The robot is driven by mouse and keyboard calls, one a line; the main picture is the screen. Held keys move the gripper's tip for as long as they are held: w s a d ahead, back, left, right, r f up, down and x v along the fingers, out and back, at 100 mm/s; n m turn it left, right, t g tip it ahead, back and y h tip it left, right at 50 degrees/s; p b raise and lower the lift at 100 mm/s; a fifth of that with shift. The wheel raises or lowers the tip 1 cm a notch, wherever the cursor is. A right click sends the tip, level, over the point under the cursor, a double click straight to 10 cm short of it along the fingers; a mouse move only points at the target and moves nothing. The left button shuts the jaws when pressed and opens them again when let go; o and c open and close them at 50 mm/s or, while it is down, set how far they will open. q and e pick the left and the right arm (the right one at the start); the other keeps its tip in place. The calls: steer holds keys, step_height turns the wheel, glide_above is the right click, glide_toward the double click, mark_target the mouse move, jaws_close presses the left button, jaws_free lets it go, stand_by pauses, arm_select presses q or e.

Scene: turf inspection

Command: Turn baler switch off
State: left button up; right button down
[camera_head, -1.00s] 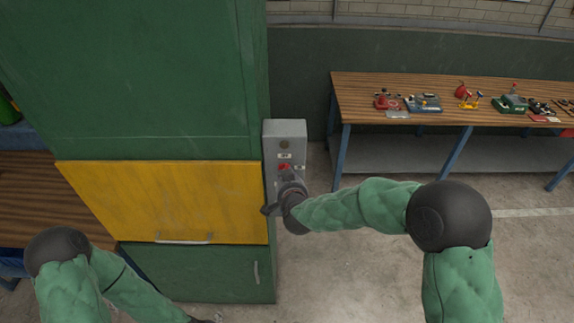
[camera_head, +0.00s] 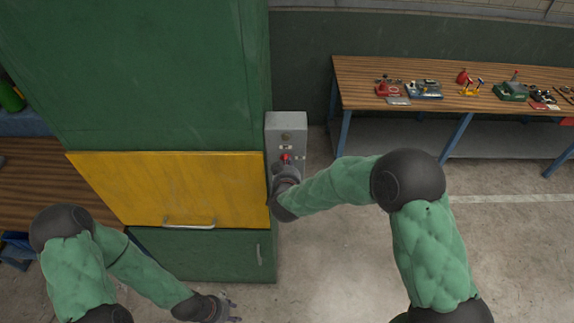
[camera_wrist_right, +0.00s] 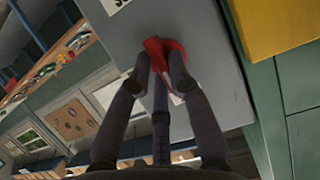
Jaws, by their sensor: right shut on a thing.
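The baler is a tall green cabinet (camera_head: 170,70) with a yellow door panel (camera_head: 180,185) at the left of the head view. A grey control box (camera_head: 286,128) is on its right side. A red switch (camera_head: 285,157) sits on the box; it also shows in the right wrist view (camera_wrist_right: 160,48). My right gripper (camera_head: 284,168) is at the switch, and in the right wrist view its fingers (camera_wrist_right: 158,85) are closed on the red handle. The fingers hide part of the switch. My left gripper (camera_head: 233,308) hangs low near the floor, empty, with its fingers apart.
A workbench (camera_head: 440,75) with several red, blue, yellow and green tools stands at the back right. Another wooden bench (camera_head: 40,185) is at the left behind the cabinet. The concrete floor (camera_head: 330,270) at front right is clear.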

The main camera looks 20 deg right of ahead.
steer(key=c, duration=1.1)
jaws_free()
steer(key=shift+c, duration=0.2)
steer(key=v, duration=1.2)
